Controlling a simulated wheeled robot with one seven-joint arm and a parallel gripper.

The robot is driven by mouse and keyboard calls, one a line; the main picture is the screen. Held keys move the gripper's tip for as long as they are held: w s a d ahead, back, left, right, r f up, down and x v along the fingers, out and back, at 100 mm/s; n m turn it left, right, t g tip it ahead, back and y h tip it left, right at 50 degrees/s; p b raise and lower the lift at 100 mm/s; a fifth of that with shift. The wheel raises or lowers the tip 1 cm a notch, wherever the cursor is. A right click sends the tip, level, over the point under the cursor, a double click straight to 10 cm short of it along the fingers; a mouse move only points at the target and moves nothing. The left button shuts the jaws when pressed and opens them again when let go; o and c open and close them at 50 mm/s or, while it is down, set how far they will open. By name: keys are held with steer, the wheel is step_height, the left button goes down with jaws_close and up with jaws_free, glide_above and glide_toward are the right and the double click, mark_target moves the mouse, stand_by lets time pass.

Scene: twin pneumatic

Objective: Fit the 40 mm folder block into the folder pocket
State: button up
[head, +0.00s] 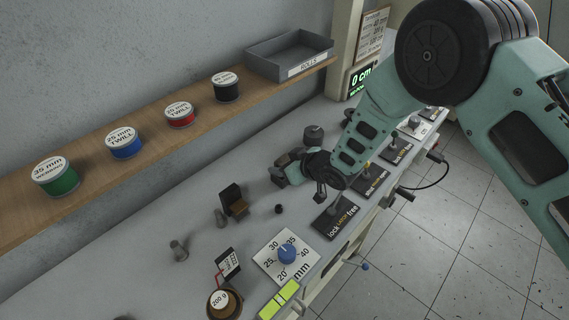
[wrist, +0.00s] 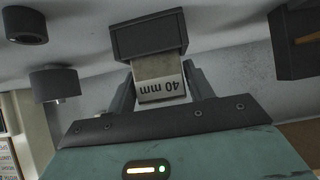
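The 40 mm folder block (wrist: 160,78) is between the fingers of my gripper (wrist: 160,92) in the wrist view. Its pale face carries the label "40 mm", upside down, and a wider dark grey part (wrist: 148,40) is at its far end. I cannot tell whether that part belongs to the block. The fingers lie against both sides of the block. In the head view my gripper (head: 290,168) is low over the bench, with dark parts at its tip. The folder pocket cannot be made out for certain.
A dark brown piece with an upright plate (head: 234,201) and small grey cylinders (head: 179,250) stand left of my gripper. A blue-knobbed dial (head: 287,253) and lock/free lever plates (head: 334,216) line the front edge. A wooden shelf (head: 150,150) with spools runs behind.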

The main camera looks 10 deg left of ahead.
steer(key=shift+o, duration=0.9)
steer(key=shift+r, duration=0.1)
steer(key=shift+r, duration=0.15)
steer(key=s+d+r+m+g+h+b, duration=0.15)
steer(key=s+d+r+h+b, duration=0.3)
steer(key=s+d+r, duration=0.85)
steer(key=s+d+r+m+g+h, duration=0.1)
steer(key=s+d+r+g+h, duration=0.1)
steer(key=s+d, duration=0.5)
steer(key=s+d+r+m+g+h, duration=0.1)
steer(key=s+d+r, duration=0.4)
steer(key=s, duration=0.5)
steer(key=shift+s+d+r+m+g+h, duration=0.3)
steer(key=shift+d+g+h, duration=0.35)
steer(key=shift+d, duration=0.45)
steer(key=shift+w, duration=0.1)
